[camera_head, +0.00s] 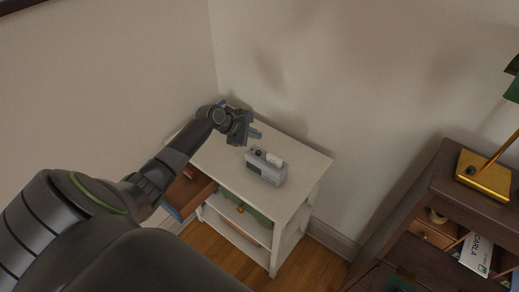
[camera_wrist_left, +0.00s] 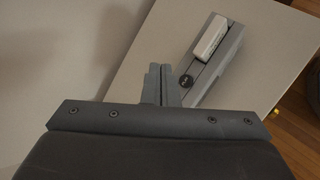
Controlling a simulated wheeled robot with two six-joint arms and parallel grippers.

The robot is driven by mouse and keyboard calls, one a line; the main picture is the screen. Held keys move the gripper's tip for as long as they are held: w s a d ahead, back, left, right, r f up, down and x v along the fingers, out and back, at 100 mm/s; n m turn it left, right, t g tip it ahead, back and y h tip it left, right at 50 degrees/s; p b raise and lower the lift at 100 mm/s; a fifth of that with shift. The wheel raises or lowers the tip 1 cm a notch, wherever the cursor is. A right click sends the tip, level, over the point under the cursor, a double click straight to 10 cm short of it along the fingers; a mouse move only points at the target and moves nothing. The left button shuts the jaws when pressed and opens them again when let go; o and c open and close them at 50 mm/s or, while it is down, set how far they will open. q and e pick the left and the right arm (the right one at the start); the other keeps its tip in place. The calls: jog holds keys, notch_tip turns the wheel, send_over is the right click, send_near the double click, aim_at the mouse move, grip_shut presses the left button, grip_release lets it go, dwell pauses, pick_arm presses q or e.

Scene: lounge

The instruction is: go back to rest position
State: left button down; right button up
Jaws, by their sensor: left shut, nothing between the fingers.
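My left gripper (camera_head: 253,132) is over the back part of the white cabinet's top (camera_head: 304,163). Its two fingers are shut together with nothing between them, as the left wrist view (camera_wrist_left: 160,85) shows. A small grey device (camera_head: 266,167) with a white block on it sits on the cabinet top, in front of the gripper and apart from it in the head view. In the left wrist view the device (camera_wrist_left: 226,58) lies just beyond the fingers to the right. My right gripper is not in view.
A wooden drawer (camera_head: 189,192) stands open at the cabinet's left, partly hidden by my left arm. Walls close in behind and left. A dark wooden desk (camera_head: 447,182) with a brass lamp (camera_head: 484,176) stands at the right. Wooden floor (camera_head: 317,264) shows between.

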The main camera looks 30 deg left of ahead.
pick_arm(q)
jog(key=s+d+f+m+g+y, duration=0.1)
jog(key=s+d+f+m, duration=0.1)
jog(key=s+d+m, duration=0.3)
jog(key=s+d+f+m+g, duration=0.1)
jog(key=s+f+m, duration=0.15)
jog(key=s, duration=0.45)
jog(key=s+d+f+m+g+y, duration=0.1)
jog(key=s+d+f+m, duration=0.1)
jog(key=s+f+m, duration=0.3)
jog(key=s+r+m+g+y, duration=0.15)
jog(key=s+r+m, duration=0.3)
jog(key=s, duration=0.55)
jog(key=s+r+m+y, duration=0.3)
jog(key=s+r+m, duration=0.15)
jog(key=s, duration=0.65)
notch_tip(320, 180, down, 27)
jog(key=a+g+b, duration=0.1)
jog(key=b, duration=0.1)
jog(key=s+d+f+g+h+b, duration=0.1)
jog(key=s+f+b, duration=0.1)
jog(key=s+f, duration=1.2)
notch_tip(320, 180, down, 4)
jog(key=shift+s+f+n+b, duration=0.15)
jog(key=shift+s+n+b, duration=0.2)
jog(key=shift+n, duration=0.1)
